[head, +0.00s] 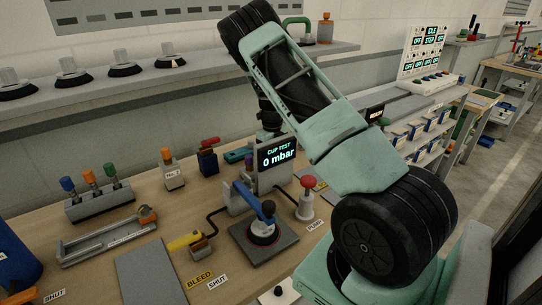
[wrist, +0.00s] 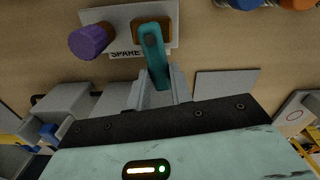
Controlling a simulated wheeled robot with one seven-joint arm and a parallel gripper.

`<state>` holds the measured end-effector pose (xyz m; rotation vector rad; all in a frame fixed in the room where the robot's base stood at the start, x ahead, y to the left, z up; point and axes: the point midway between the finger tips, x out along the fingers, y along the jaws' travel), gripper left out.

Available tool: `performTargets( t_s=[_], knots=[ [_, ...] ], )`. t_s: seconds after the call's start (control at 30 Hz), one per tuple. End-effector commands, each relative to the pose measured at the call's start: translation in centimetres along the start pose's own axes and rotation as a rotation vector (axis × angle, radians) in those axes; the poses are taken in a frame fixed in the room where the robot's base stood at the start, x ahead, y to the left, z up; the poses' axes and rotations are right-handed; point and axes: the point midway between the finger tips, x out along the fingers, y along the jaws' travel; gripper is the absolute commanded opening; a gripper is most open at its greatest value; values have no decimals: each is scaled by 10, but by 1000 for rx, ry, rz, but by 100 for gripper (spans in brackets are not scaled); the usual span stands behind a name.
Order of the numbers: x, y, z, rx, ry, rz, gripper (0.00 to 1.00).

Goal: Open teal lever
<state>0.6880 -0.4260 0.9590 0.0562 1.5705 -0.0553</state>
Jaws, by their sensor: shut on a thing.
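The teal lever (wrist: 154,58) is in the wrist view, top centre. It is pivoted on a brown-gold block (wrist: 166,25) on a pale plate marked SPARE, and its handle slants down toward my gripper. My gripper (wrist: 161,86) is shut on the free end of the lever, with one finger on each side of it. In the head view a small teal piece (head: 237,155) shows beside the display, but I cannot tell whether it is the lever. My fingers cannot be made out in that view.
A purple knob (wrist: 91,40) stands left of the lever on the same plate. In the head view the CUP TEST display (head: 277,157) reads 0 mbar. A blue-handled clamp (head: 264,225), a red PUMP knob (head: 307,183) and a yellow BLEED lever (head: 184,241) stand in front.

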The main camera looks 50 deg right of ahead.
Motion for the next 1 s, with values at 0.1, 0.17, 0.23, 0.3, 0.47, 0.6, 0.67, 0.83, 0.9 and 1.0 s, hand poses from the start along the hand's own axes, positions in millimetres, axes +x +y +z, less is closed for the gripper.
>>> performTargets(
  t_s=[0.1, 0.17, 0.23, 0.3, 0.47, 0.6, 0.67, 0.83, 0.9, 1.0],
  knots=[
    [1, -5, 1, -96, -2, -1, 0],
    [1, -8, 1, -152, -3, -1, 0],
    [1, -10, 2, -219, -3, -1, 0],
    [1, -14, 2, -285, -3, -1, 0],
    [1, -20, 5, -438, -2, -1, 0],
    [1, -24, 8, -573, -3, -1, 0],
    [1, -27, 9, -628, -3, -2, 0],
    [1, -32, 14, -790, -3, -3, 0],
    [0, -34, 16, -856, -3, -2, 0],
    [0, -36, 19, -951, -3, -3, 0]
  ],
)
